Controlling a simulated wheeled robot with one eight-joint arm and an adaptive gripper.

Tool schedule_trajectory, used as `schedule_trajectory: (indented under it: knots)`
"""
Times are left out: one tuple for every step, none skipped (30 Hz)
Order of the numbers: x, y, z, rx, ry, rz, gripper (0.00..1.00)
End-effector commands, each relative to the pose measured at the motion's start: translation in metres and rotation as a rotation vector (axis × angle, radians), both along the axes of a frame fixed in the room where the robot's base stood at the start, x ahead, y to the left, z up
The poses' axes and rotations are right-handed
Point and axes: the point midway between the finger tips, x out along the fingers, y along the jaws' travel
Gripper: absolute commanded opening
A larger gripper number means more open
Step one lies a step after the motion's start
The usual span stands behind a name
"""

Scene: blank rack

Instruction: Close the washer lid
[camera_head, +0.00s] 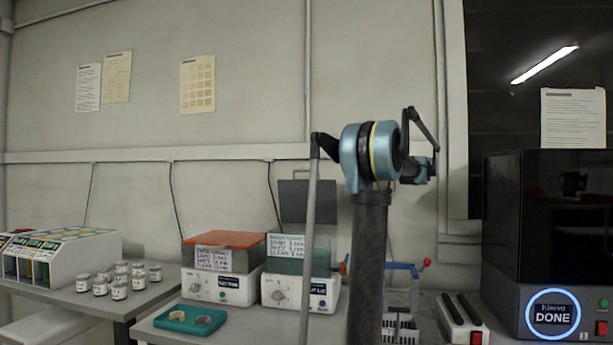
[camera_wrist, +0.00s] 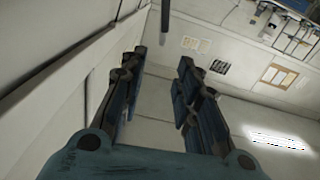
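Two small washer units stand side by side on the bench in the head view. The right washer (camera_head: 296,290) has its grey lid (camera_head: 307,201) raised upright at the back, with a clear greenish tub below it. The left washer (camera_head: 218,285) has an orange lid (camera_head: 226,239) lying flat on top. My arm stands in front of and to the right of the right washer and covers part of its right side. My gripper (camera_wrist: 161,62) is open and empty in the wrist view, its two blue and black fingers spread apart. No washer can be made out between them.
A teal tray (camera_head: 190,319) lies before the left washer. Several white jars (camera_head: 121,281) and a colored organizer (camera_head: 62,256) stand on the left bench. A rack with blue and red parts (camera_head: 402,285) is behind my arm. A dark machine reading DONE (camera_head: 549,240) stands right.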

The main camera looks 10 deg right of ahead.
Motion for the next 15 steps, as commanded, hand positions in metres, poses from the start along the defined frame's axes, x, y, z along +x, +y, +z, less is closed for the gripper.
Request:
schedule_trajectory:
  knots:
    - [0.002,0.007,0.000,0.000,0.000,0.004,0.30]
    - [0.004,0.011,0.000,0.000,0.000,0.006,0.30]
    - [0.005,0.018,0.000,0.000,0.001,0.007,0.30]
    - [0.007,0.023,0.000,0.000,0.001,0.009,0.30]
    - [0.009,0.028,0.000,0.000,0.002,0.010,0.30]
    - [0.012,0.035,0.000,-0.001,0.002,0.010,0.30]
    - [0.014,0.041,0.000,-0.001,0.002,0.011,0.30]
    - [0.016,0.047,0.000,-0.001,0.002,0.012,0.30]
    - [0.019,0.053,0.000,-0.001,0.002,0.012,0.30]
    - [0.021,0.058,0.000,0.000,0.003,0.013,0.30]
    - [0.023,0.063,-0.001,0.000,0.003,0.013,0.30]
    - [0.026,0.069,-0.001,0.000,0.003,0.012,0.30]
    - [0.028,0.074,-0.001,0.000,0.003,0.012,0.30]
    - [0.030,0.080,-0.001,0.000,0.003,0.013,0.30]
    - [0.032,0.087,-0.001,0.000,0.003,0.013,0.30]
